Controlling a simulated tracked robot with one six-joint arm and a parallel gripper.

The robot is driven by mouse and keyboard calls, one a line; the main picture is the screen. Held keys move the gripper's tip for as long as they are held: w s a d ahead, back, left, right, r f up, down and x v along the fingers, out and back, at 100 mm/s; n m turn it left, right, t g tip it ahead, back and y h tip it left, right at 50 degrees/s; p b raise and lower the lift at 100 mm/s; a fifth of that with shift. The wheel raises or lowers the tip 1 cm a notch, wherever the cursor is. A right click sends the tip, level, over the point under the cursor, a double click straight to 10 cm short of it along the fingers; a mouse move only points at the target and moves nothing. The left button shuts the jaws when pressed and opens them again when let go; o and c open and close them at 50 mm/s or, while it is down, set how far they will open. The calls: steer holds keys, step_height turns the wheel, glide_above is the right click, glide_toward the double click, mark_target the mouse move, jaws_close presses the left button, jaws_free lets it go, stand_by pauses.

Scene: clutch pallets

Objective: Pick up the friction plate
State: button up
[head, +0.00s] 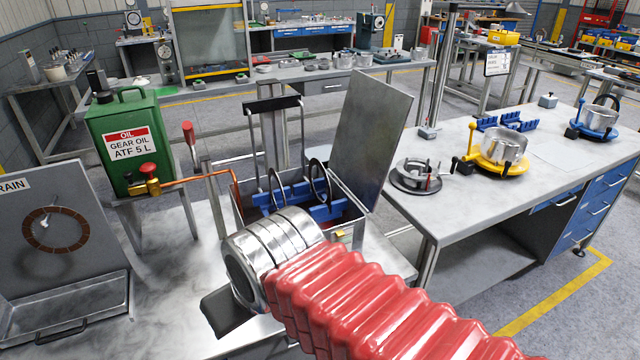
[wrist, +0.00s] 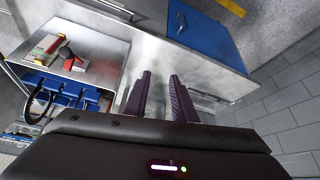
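A brown segmented ring, which looks like the friction plate (head: 29,229), hangs against the grey panel marked DRAIN (head: 88,205) at the left of the head view. Two dark rings (head: 318,181) stand upright in the blue rack (head: 330,210) inside an open metal box. One dark ring (wrist: 30,105) and the blue rack also show at the left of the wrist view. My gripper (wrist: 160,77) has two purple fingers, apart with nothing between them, over a pale metal surface. In the head view my wrist hides the fingers. The brown ring is not visible in the wrist view.
The metal box's lid (head: 372,130) stands up at its right. A green oil can (head: 125,145) and copper pipe are behind the bench. A drain tray (head: 65,315) lies below the panel. A bench with a yellow fixture (head: 490,165) is at right.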

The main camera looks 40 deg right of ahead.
steer(key=w+d+r+m+g+h, duration=0.1)
steer(key=w+d+r+m, duration=0.1)
steer(key=w+d+r, duration=1)
steer(key=w+d, duration=0.5)
steer(key=d, duration=0.6)
steer(key=w+d+m+g, duration=0.1)
steer(key=w+d, duration=0.3)
steer(key=d, duration=0.8)
steer(key=shift+w+d+f, duration=0.3)
steer(key=shift+w+f, duration=0.05)
steer(key=shift+f, duration=0.1)
steer(key=shift+f, duration=0.1)
steer(key=x, duration=0.8)
steer(key=shift+f, duration=0.25)
